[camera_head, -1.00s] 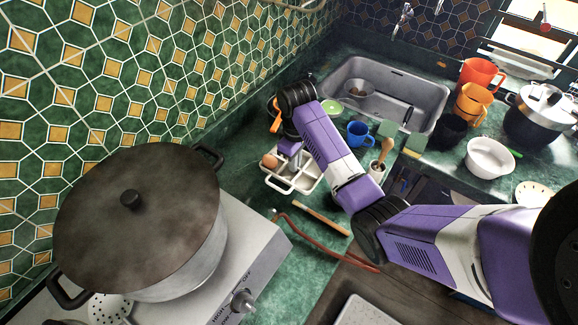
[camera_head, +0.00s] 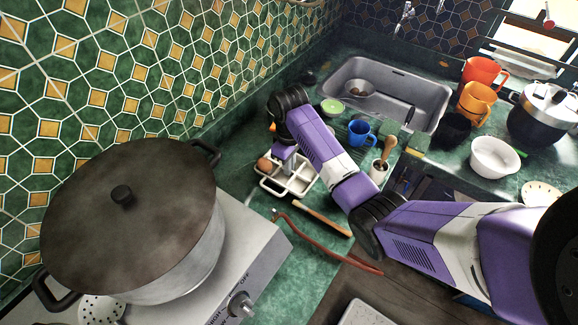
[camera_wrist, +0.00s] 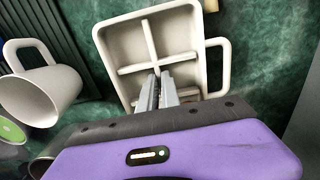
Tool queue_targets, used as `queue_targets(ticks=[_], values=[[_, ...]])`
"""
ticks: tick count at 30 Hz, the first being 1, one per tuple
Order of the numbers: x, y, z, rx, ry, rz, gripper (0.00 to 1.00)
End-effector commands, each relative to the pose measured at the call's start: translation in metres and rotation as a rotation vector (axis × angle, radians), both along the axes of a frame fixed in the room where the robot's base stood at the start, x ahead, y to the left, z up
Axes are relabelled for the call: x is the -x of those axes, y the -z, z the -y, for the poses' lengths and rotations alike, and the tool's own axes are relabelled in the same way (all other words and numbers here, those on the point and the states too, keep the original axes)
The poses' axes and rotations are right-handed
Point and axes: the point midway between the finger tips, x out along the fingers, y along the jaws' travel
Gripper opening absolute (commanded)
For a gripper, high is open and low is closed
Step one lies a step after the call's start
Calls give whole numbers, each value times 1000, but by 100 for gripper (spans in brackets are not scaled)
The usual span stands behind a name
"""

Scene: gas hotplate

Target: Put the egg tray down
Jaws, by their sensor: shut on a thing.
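The egg tray (camera_head: 267,184) is a pale, divided tray with a handle on one side. In the head view it is over the green counter, between the pot and the blue mug, with a brown egg (camera_head: 264,164) at its left. My gripper (camera_head: 287,154) is above the tray, partly hidden by my arm. In the wrist view my gripper (camera_wrist: 157,80) is shut on a divider of the tray (camera_wrist: 115,48), near its middle. The tray looks about level. I cannot tell whether its underside touches the counter. The compartments behind my gripper are hidden.
A large lidded pot (camera_head: 170,220) stands on the hotplate at left. A wooden stick (camera_head: 322,218) and red hose (camera_head: 325,250) lie in front.

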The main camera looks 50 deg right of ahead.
Motion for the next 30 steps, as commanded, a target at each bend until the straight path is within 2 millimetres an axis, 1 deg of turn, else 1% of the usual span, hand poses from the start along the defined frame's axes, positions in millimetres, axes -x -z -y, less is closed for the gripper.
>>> queue_targets(ticks=[1, 4, 13, 17, 20, 23, 27, 30], values=[[0, 2, 0, -1, 0, -1, 9], [0, 1, 0, -1, 0, -1, 28], [0, 1, 0, 0, 0, 0, 28], [0, -5, 0, 1, 0, 1, 28], [-1, -18, 0, 1, 0, 3, 28], [-1, -37, 0, 2, -1, 4, 28], [-1, -72, 1, 2, 0, 3, 28], [0, -92, 0, -1, 1, -1, 28]])
